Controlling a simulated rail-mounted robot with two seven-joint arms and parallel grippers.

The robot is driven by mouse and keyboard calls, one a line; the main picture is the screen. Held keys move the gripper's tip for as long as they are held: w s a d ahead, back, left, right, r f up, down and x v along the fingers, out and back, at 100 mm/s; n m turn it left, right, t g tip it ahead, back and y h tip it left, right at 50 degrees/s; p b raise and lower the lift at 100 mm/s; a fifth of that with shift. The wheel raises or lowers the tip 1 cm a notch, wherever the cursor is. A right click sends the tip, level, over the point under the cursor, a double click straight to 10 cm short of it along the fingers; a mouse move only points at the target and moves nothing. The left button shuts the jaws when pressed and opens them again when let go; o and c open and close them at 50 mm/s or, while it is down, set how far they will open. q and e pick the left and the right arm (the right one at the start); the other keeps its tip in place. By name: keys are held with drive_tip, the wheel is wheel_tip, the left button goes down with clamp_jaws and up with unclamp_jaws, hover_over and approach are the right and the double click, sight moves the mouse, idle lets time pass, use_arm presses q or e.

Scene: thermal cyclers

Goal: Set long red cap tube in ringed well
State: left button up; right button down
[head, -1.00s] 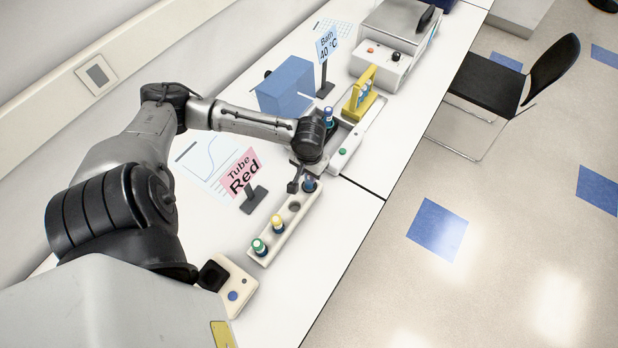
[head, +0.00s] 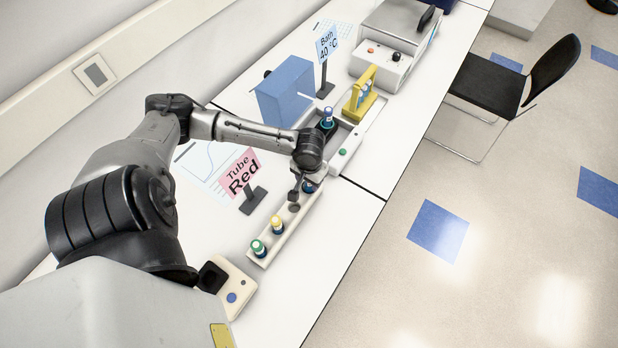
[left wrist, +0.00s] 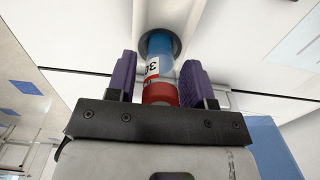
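A tube with a red cap (left wrist: 160,92), a white label and a blue lower part (left wrist: 158,46) shows in the left wrist view. Its far end is at a dark round well (left wrist: 176,48) in a white surface. My left gripper (head: 306,183) is over the far end of the white rack (head: 292,232). Its purple fingers (left wrist: 160,80) stand on either side of the tube, with narrow gaps beside it. In the head view the gripper hides most of this tube. An empty dark well (head: 294,208) shows in the rack. My right gripper is not in view.
Green-capped (head: 258,247) and yellow-capped (head: 277,223) tubes stand in the rack. A "Tube Red" sign (head: 242,175) is beside it. Beyond are a white unit (head: 346,150) with a blue-topped tube (head: 328,116), a yellow holder (head: 358,100) and a blue box (head: 286,92).

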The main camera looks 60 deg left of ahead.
use_arm(q)
drive_tip(key=shift+o, duration=0.6)
drive_tip(key=shift+r, duration=0.35)
wheel_tip(320, 180, up, 12)
drive_tip(key=p, duration=0.2)
drive_tip(key=shift+f+p, duration=0.2)
drive_tip(key=shift+p, duration=0.2)
drive_tip(key=w+d+m+t+y, duration=0.2)
drive_tip(key=d+m+t, duration=0.6)
drive_tip(key=m, duration=0.4)
drive_tip(key=s+d+f+n+g+h, duration=0.1)
drive_tip(key=s+d+f+n+g, duration=0.1)
drive_tip(key=s+d+f, duration=0.2)
drive_tip(key=s+d+f+n+g+h, duration=0.1)
drive_tip(key=s+d+f+g, duration=0.1)
drive_tip(key=s+d, duration=0.4)
drive_tip(key=s+f, duration=0.1)
drive_tip(key=s, duration=0.3)
drive_tip(key=shift+s+d+f+n, duration=0.15)
drive_tip(key=shift+s+f+n, duration=0.15)
drive_tip(key=shift+f+n, duration=0.1)
